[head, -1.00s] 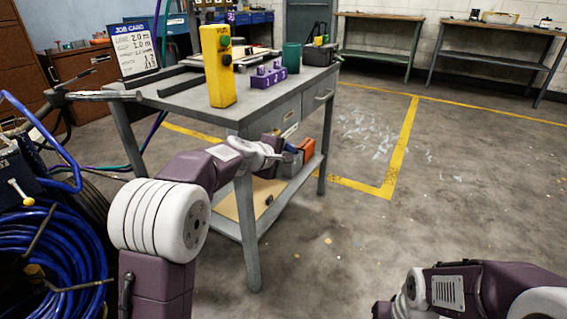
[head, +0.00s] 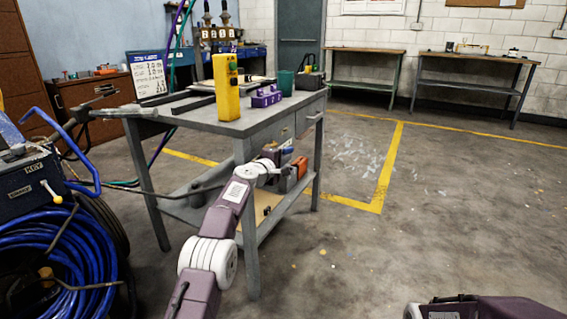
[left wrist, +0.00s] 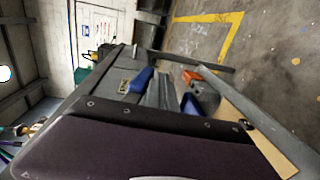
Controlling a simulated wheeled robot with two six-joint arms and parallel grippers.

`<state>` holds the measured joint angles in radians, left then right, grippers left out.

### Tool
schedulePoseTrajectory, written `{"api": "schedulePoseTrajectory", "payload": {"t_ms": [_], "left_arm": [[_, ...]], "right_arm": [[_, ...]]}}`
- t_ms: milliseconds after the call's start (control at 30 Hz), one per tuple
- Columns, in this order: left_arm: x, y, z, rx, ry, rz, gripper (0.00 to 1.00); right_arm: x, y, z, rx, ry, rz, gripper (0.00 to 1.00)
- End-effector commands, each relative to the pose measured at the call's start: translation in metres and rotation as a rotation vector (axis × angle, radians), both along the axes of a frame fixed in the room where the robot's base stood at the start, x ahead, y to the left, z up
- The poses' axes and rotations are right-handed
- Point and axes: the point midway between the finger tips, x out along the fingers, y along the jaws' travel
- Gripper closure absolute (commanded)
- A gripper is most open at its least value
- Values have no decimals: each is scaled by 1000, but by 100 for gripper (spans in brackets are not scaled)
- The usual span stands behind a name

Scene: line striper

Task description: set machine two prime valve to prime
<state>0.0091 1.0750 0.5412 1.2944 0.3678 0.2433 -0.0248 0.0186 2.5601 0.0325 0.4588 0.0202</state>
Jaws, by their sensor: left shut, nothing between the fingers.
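No part in view can be made out for sure as machine two's prime valve. At the left edge of the head view, a dark equipment box (head: 28,190) has a small lever with a pale knob (head: 52,192) on its side; I cannot tell its setting or the machine's number. My left gripper (head: 284,162) is shut and empty. My right gripper is outside the frame.
A coil of blue hose (head: 60,255) lies at lower left. A yellow control box (head: 227,88), a purple block (head: 266,96) and a green cup (head: 286,82) stand on the workbench.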

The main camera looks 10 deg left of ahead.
Motion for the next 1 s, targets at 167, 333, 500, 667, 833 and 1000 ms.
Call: {"api": "schedulePoseTrajectory", "payload": {"t_ms": [167,333,500,667,833,1000], "left_arm": [[8,0,-1,-21,-58,0,100],[9,0,0,-34,-98,0,100],[9,0,3,-43,-121,0,100],[9,0,5,-49,-134,0,100],[9,0,6,-51,-143,0,100],[8,0,6,-53,-148,-1,100]], "right_arm": [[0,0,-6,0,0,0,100],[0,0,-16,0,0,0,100],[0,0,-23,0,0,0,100],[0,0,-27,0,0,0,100],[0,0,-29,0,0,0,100],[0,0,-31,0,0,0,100]]}}
